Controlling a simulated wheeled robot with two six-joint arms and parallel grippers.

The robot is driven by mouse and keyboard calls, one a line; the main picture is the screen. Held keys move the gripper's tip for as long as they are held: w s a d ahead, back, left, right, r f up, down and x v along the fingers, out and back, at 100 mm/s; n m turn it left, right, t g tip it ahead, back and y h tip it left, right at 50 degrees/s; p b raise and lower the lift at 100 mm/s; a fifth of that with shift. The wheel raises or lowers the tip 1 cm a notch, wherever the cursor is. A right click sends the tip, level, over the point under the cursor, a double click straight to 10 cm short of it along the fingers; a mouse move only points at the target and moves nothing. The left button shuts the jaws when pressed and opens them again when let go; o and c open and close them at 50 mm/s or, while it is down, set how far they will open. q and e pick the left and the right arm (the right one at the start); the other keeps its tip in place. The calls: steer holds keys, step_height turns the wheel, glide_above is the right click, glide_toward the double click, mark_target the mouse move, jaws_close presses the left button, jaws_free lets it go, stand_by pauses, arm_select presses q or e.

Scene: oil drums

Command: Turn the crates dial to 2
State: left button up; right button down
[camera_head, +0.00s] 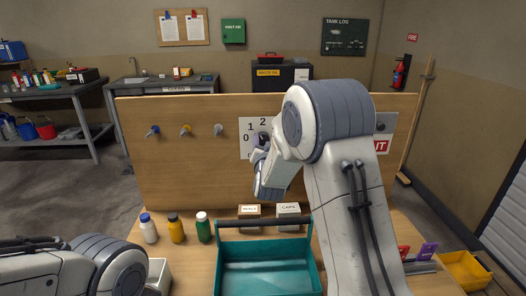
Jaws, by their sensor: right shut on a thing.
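The crates dial's white plate (245,141) is on the upright wooden board, with the numerals 0, 1 and 2 visible. Its dark knob (263,136) shows partly at the plate's right side. My right gripper (262,148) is at the knob and shut on it. My right arm hides the rest of the plate, and I cannot tell which number the knob points to. My left arm comes in at the lower left; its gripper is out of view.
A teal tote (268,277) with a dark handle stands in front of the board. Several bottles (203,228) stand left of it, and small boxes (288,213) sit behind it. Several pegs (186,130) stick out of the board (165,175). A yellow bin (464,270) is at right.

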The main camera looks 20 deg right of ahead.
steer(key=m+b, duration=0.2)
steer(key=b, duration=0.1)
steer(key=m+b, duration=0.2)
steer(key=shift+f, duration=0.25)
steer(key=shift+r+m+b, duration=0.2)
steer(key=shift+m+b, duration=0.8)
steer(key=shift+b, duration=0.25)
steer(key=shift+c, duration=1.6)
jaws_free()
steer(key=shift+s, duration=0.1)
steer(key=b+v, duration=0.1)
steer(key=v, duration=0.9)
steer(key=shift+b, duration=0.3)
steer(key=shift+s+r, duration=0.1)
